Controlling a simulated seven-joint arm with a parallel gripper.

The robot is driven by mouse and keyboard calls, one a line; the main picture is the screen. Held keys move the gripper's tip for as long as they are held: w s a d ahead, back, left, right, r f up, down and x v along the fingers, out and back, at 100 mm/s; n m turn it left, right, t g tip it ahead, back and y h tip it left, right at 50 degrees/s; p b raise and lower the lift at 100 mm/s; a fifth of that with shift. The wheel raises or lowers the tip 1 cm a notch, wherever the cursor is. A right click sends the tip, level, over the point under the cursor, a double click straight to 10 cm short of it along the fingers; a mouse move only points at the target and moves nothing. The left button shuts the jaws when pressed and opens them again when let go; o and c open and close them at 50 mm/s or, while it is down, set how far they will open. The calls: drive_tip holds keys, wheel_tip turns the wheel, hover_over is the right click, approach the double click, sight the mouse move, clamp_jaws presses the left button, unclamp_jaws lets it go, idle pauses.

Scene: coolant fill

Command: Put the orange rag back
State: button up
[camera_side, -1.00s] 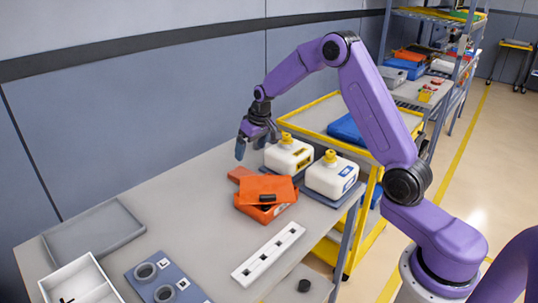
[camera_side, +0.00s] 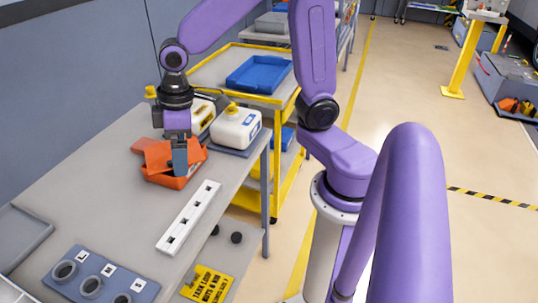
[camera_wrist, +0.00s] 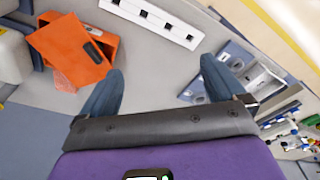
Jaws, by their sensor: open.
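A crumpled orange-red patch, seemingly the rag (camera_wrist: 65,80), shows in the wrist view, partly covered by an orange box (camera_wrist: 70,45) with a dark slot. In the side view, the orange box (camera_side: 190,172) stands on the grey bench, and a flat orange piece (camera_side: 140,146) sticks out at its left; I cannot tell whether that is the rag. My gripper (camera_side: 180,165) points down and hides part of the box. In the wrist view, the fingers of my gripper (camera_wrist: 161,70) are apart with nothing between them, beside the box.
Two white jugs with yellow caps (camera_side: 236,128) stand behind the box. A white strip with square holes (camera_side: 188,218) lies in front. A blue-grey plate with round holders (camera_side: 97,282) and a grey tray (camera_side: 20,235) are at the lower left. Bare bench lies between.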

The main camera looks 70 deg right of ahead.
drive_tip(key=s+d+n, duration=0.2)
drive_tip(key=s, duration=0.7)
drive_tip(key=s+d+n+g, duration=0.1)
drive_tip(key=s+d+n, duration=0.1)
drive_tip(key=s, duration=0.7)
drive_tip(key=shift+s+n+h, duration=0.3)
drive_tip(key=shift+n, duration=0.2)
drive_tip(key=shift+d, duration=0.1)
